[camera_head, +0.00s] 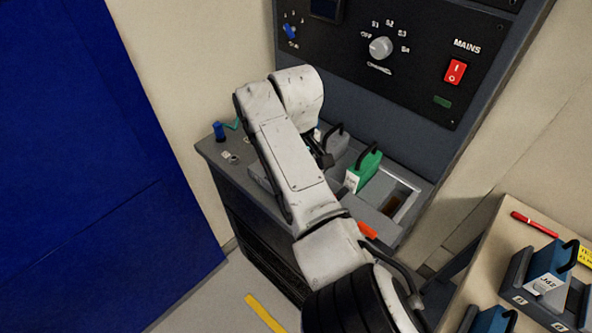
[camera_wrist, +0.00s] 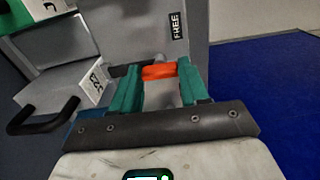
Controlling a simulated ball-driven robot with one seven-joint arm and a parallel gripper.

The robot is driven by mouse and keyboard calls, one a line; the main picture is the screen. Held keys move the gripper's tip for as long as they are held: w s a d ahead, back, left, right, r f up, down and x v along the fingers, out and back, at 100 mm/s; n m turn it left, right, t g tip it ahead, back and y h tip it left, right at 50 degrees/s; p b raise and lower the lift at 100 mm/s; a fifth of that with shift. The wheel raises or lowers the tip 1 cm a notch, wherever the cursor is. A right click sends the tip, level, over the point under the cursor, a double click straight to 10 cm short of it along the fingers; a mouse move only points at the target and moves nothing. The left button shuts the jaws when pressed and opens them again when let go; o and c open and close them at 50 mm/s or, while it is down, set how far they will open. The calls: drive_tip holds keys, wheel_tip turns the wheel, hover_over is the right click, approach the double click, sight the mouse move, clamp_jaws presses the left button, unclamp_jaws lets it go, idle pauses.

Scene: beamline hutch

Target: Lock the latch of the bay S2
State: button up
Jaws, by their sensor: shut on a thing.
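In the wrist view my gripper (camera_wrist: 160,74) has its two teal fingers shut on an orange latch handle (camera_wrist: 158,71). The handle lies across between the fingertips, by a grey panel with a FREE label (camera_wrist: 177,26). In the head view my arm hides the fingers and this latch. Another orange latch (camera_head: 367,230) shows at the front right of the bench. No bay label for S2 can be read on the bench.
A green module (camera_head: 366,171) sits in the bench (camera_head: 213,150), left of an open bay (camera_head: 405,200). The panel behind carries a selector knob (camera_head: 380,47) and a red mains switch (camera_head: 455,71). A side table at right holds blue modules (camera_head: 548,268). A blue wall stands left.

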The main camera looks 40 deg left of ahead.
drive_tip(key=shift+r, duration=0.1)
drive_tip(key=o, duration=1.1)
drive_tip(key=shift+c, duration=0.2)
wheel_tip(320, 180, up, 11)
drive_tip(key=b, duration=0.1)
drive_tip(key=shift+f, duration=0.2)
